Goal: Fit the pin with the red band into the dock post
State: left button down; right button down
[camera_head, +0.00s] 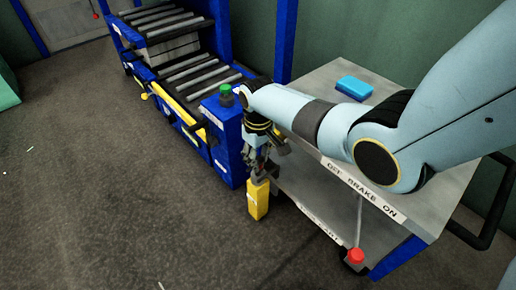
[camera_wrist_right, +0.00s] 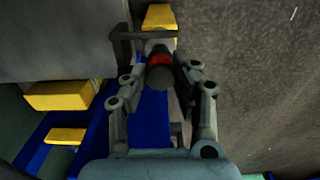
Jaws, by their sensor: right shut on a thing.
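The pin with the red band (camera_wrist_right: 160,60) shows in the right wrist view, between my right fingers, with a dark rounded end towards the camera. My right gripper (camera_head: 259,172) is shut on it; its fingers also show in the right wrist view (camera_wrist_right: 158,68). A yellow post (camera_head: 257,203), which looks like the dock post, stands directly below the gripper in the head view. A yellow block shows beyond the pin in the right wrist view (camera_wrist_right: 158,15). The pin's far end is hidden, so I cannot tell whether it touches the post. My left gripper is not in view.
A grey cart (camera_head: 412,208) stands right of the gripper, with a blue block (camera_head: 354,87) on top and a red knob (camera_head: 355,256) low in front. The floor (camera_head: 110,200) is clear at left.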

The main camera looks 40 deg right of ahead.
aim_at(258, 159)
jog(key=shift+f+b, duration=0.7)
jog(key=shift+f, duration=0.5)
jog(key=c, duration=0.9)
grip_release()
jog(key=shift+c, duration=0.2)
notch_tip(258, 159, up, 8)
jog(key=shift+f, duration=0.25)
